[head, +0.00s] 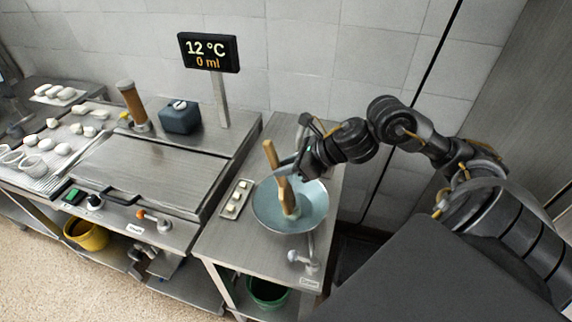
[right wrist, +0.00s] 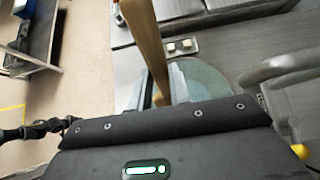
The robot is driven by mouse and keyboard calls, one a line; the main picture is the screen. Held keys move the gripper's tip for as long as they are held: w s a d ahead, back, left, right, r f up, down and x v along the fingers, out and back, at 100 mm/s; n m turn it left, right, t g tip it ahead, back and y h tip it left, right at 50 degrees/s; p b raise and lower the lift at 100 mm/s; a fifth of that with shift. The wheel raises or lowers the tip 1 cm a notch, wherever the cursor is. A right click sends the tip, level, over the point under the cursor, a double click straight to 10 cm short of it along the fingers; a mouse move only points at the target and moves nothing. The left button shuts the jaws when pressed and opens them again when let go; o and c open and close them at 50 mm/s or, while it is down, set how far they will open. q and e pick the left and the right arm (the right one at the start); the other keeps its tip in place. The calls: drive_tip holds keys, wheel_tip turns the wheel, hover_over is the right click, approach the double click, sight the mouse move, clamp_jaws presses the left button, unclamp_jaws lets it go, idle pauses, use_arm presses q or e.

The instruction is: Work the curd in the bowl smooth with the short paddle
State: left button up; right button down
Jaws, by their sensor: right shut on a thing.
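The blue-grey bowl (head: 318,208) stands on the steel side table at the centre. The wooden paddle (head: 271,155) stands tilted with its lower end inside the bowl; its shaft also crosses the right wrist view (right wrist: 148,38). My right gripper (head: 285,173) is shut on the paddle, above the bowl's far rim. A small pale patch at the paddle's foot may be curd, but I cannot tell its texture. In the right wrist view the bowl (right wrist: 205,78) is partly hidden behind my gripper. My left gripper is not in view.
A small tray (head: 229,210) with pale pieces lies left of the bowl. A tap-like fitting (head: 304,258) is at the table's front. A display (head: 208,52) reads 12 °C, 0 ml. A closed steel vat lid (head: 150,170) lies left. Green (head: 267,292) and yellow (head: 88,235) buckets stand below.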

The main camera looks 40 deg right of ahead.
drive_tip(key=shift+r, duration=0.1)
drive_tip(key=shift+r+p, duration=3.15)
drive_tip(key=shift+r, duration=1.35)
